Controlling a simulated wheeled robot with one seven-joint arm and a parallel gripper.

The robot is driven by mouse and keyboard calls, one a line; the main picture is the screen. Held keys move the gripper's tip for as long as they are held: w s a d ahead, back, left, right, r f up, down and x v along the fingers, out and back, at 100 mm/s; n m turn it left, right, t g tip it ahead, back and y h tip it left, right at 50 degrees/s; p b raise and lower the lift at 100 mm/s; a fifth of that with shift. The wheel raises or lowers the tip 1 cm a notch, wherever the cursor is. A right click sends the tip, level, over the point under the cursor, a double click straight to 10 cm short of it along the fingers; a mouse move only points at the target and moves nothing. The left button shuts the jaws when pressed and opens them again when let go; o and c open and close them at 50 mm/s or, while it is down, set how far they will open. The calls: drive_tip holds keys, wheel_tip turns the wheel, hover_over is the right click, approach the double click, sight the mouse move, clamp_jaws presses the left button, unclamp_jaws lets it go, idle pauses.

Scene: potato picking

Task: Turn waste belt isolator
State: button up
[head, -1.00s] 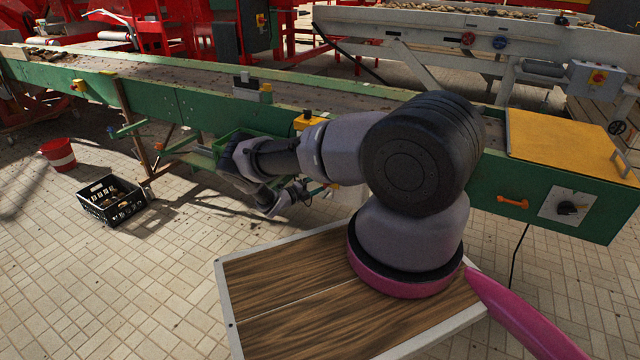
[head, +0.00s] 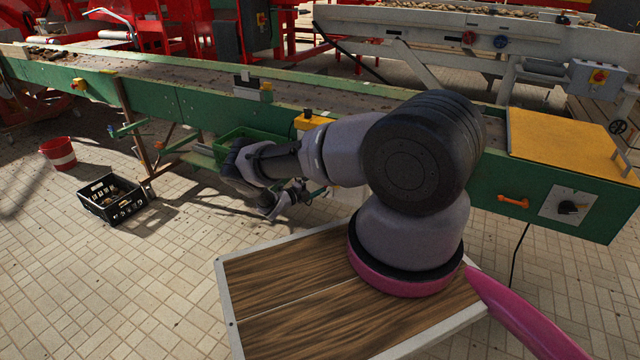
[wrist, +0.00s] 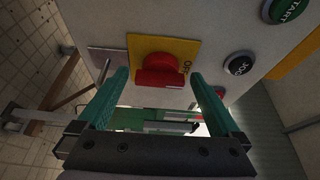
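In the wrist view, a red rotary isolator knob (wrist: 160,72) sits on a yellow plate (wrist: 178,48) marked OFF, on a pale panel. My gripper (wrist: 160,77) is open, its two teal fingers to the left and right of the knob with visible gaps. The fingertips point at the panel; whether they reach the knob's depth I cannot tell. Nothing is held.
A green START button (wrist: 286,8) and a black JOG button (wrist: 240,65) are right of the knob. A black crate (head: 112,198) and a red bucket (head: 58,153) stand on the tiled floor. A grey box with a red-yellow switch (head: 598,77) is far right.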

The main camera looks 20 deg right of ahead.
drive_tip(key=v, duration=1)
drive_tip(key=shift+a, duration=0.4)
drive_tip(key=shift+s, duration=0.1)
drive_tip(key=s+r+m+g+y, duration=0.3)
drive_tip(key=r+m+y, duration=0.3)
drive_tip(key=r+m, duration=1.1)
drive_tip(key=s+r+m+g+y, duration=0.2)
drive_tip(key=r+m+g+y, duration=0.5)
drive_tip(key=r, duration=1.7)
drive_tip(key=s+a+r+m+t+y, duration=0.1)
drive_tip(key=s+r+m+t+y, duration=0.1)
drive_tip(key=s+r+m+t, duration=0.4)
drive_tip(key=s+a+r+m+t+y, duration=0.1)
drive_tip(key=s+a+r+m+y, duration=0.1)
drive_tip(key=s+r+m, duration=0.6)
drive_tip(key=s+a+r+m+t+y, duration=0.1)
drive_tip(key=s+r, duration=0.3)
drive_tip(key=s, duration=0.4)
drive_tip(key=s+a+r+m+t+y, duration=0.1)
drive_tip(key=s+r+m+t, duration=0.3)
drive_tip(key=s, duration=0.4)
drive_tip(key=shift+a+r+m, duration=0.3)
drive_tip(key=shift+a+r, duration=0.15)
drive_tip(key=shift+a, duration=0.25)
